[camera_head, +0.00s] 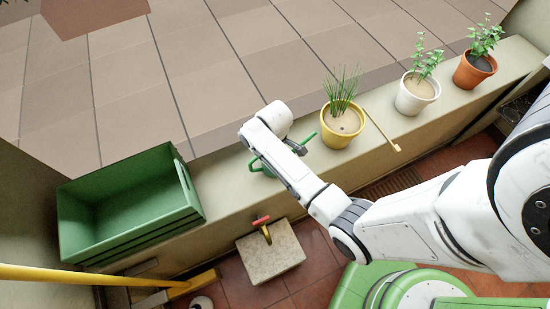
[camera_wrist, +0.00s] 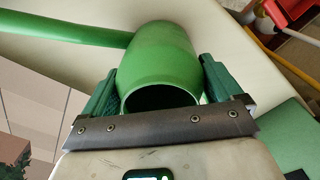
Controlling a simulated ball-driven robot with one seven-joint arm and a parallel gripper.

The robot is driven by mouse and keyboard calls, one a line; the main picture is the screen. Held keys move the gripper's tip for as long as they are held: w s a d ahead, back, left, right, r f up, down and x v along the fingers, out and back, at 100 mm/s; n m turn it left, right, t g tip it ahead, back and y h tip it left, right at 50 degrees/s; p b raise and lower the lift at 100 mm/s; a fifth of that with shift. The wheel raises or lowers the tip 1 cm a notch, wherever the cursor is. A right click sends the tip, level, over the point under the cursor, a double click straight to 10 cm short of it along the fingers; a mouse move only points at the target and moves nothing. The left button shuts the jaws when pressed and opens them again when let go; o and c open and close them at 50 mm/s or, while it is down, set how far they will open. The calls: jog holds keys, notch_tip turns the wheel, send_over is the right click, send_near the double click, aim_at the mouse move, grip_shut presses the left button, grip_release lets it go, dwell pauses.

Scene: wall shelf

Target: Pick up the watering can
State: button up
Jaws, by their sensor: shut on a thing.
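The green watering can (camera_wrist: 160,50) fills the middle of the wrist view, its dark round opening towards me. A long green tube runs from it to the left. My gripper (camera_wrist: 159,66) is shut on the can, with one teal finger against each side. In the head view, my white wrist covers most of the can; only small green parts (camera_head: 262,170) show beside it, over the ledge. I cannot tell whether the can's base touches the ledge.
A green crate (camera_head: 190,212) stands left on the ledge (camera_head: 228,190). Potted plants in yellow (camera_head: 341,132), white (camera_head: 409,102) and terracotta (camera_head: 470,76) pots stand right. A thin stick (camera_head: 383,132) lies beside the yellow pot. Below is a stone block (camera_head: 272,258) with a red-handled tap (camera_head: 261,221).

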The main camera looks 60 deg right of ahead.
jog(key=shift+r, duration=0.55)
notch_tip(320, 180, up, 2)
jog(key=shift+r, duration=0.2)
jog(key=s+a+r, duration=0.5)
jog(key=s+r, duration=0.4)
jog(key=s, duration=0.3)
jog(key=shift+s+a+r, duration=0.3)
jog(key=shift+s+a, duration=0.05)
jog(key=shift+a, duration=0.05)
